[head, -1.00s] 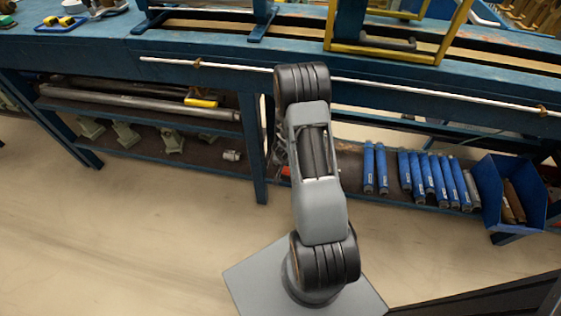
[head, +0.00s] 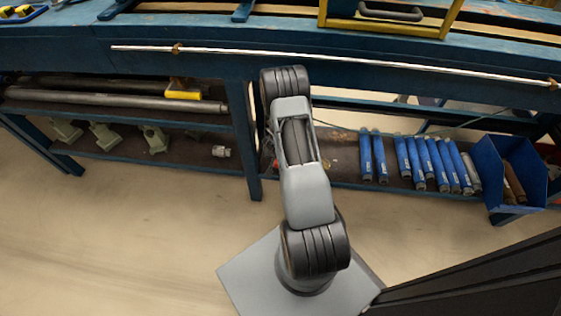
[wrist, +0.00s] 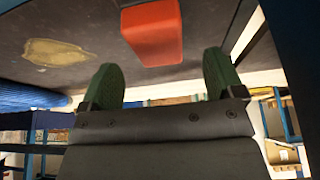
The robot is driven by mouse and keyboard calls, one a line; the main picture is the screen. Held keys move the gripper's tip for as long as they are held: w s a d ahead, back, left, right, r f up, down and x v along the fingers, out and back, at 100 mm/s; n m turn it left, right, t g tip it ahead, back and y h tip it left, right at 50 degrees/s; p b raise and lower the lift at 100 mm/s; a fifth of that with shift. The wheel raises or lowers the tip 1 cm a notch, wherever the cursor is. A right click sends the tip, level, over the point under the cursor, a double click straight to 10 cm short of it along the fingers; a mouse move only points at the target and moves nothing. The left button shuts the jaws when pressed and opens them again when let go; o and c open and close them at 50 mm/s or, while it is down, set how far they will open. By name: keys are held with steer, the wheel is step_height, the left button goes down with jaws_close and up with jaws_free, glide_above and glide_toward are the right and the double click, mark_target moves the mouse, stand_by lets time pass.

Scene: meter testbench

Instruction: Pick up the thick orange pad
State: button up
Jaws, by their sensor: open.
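The thick orange pad (wrist: 153,32) is a red-orange block in the wrist view. It lies against the dark brown shelf surface at the top of the picture. My gripper (wrist: 164,80) has two green fingertips spread wide apart with nothing between them. The pad is beyond the fingertips, roughly in line with the gap and apart from them. In the head view my arm covers the gripper, and I cannot make out the pad clearly there.
The blue bench (head: 210,66) has a lower shelf (head: 340,168) with several blue cylinders (head: 430,163) and a blue bin (head: 488,168) at right. A bench leg (head: 247,150) stands left of my arm. A pale worn patch (wrist: 57,52) marks the shelf.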

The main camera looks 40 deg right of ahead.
steer(key=b+x, duration=0.2)
steer(key=x, duration=0.2)
steer(key=shift+d+f, duration=0.1)
steer(key=shift+f, duration=0.3)
steer(key=c, duration=1)
